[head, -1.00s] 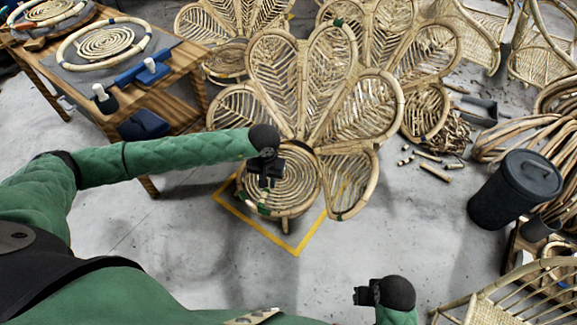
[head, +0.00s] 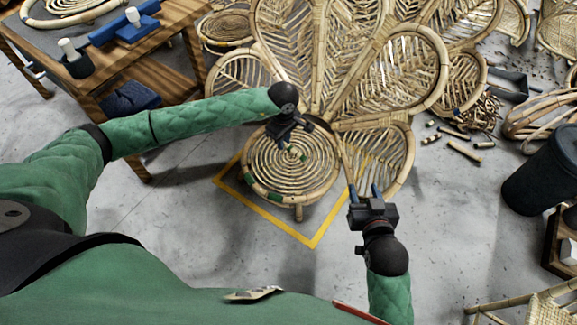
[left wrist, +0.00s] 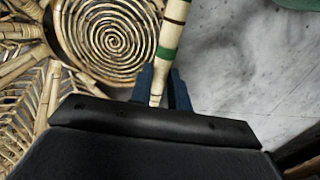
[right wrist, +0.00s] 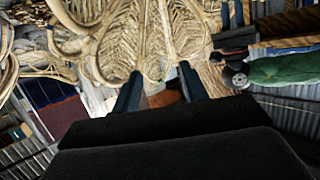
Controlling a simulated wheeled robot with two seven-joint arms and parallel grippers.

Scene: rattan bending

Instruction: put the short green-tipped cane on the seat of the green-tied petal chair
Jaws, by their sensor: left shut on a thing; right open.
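The green-tied petal chair (head: 322,88) stands ahead, its round coiled seat (head: 270,172) facing up with green ties on its front rim. My left gripper (head: 295,146) is over the back right part of the seat. In the left wrist view it is shut on a pale cane with green bands (left wrist: 170,38); the coiled seat (left wrist: 112,38) shows beyond and left of it. In the head view only a small green-marked end shows below the gripper; I cannot tell whether it touches the seat. My right gripper (head: 364,190) is open and empty, by the chair's lower right petal.
A wooden workbench (head: 105,62) with blue tools stands at the left. Other rattan chairs fill the back. Loose cane offcuts (head: 462,145) lie on the floor at right, near a black bin (head: 545,170). A yellow floor outline (head: 315,240) surrounds the chair; floor in front is clear.

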